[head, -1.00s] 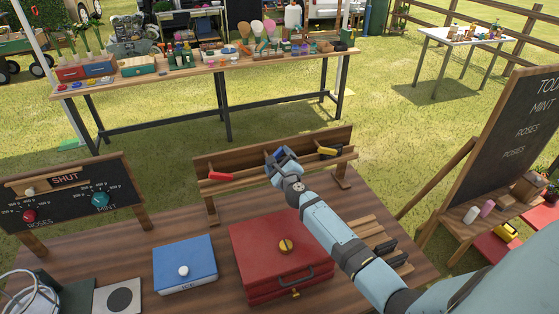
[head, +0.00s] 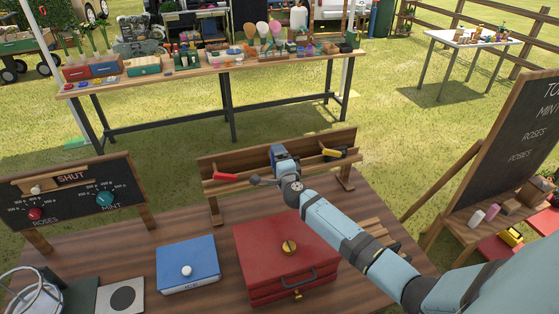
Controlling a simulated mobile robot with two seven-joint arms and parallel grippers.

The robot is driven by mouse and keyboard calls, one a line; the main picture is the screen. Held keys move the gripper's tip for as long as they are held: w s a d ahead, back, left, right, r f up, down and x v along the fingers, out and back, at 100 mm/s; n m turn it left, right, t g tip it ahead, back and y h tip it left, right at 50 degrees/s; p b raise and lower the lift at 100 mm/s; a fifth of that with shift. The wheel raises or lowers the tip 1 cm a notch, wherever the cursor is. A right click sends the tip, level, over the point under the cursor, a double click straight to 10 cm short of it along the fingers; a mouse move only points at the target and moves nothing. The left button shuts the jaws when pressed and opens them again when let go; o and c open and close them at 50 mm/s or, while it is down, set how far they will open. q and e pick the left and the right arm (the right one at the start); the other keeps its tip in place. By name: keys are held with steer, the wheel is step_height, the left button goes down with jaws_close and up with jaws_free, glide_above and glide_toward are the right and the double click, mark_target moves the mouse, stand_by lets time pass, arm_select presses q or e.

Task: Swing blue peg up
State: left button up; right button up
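A wooden rack (head: 226,163) stands at the back of the table. A red peg (head: 224,177) is on its left part and a yellow peg (head: 342,153) on its right part, both lying roughly sideways. My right gripper (head: 279,154) is at the rack's middle, between these two pegs. I cannot clearly make out a blue peg; the gripper covers that spot, and its own blue-grey parts look alike. Whether its fingers are open or shut does not show. A small grey knob-like end shows just left of the wrist. My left gripper is not in view.
A red case (head: 262,237) and a blue box (head: 187,252) with a white knob lie in front of the rack. A small chalkboard panel with dials (head: 124,172) stands at left, and a tall chalkboard (head: 511,140) at right.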

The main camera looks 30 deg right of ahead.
steer(key=shift+a+n, duration=0.1)
steer(key=shift+n, duration=0.5)
steer(key=o, duration=0.8)
steer(key=v, duration=1.3)
steer(key=shift+s, duration=0.4)
steer(key=shift+a, duration=0.1)
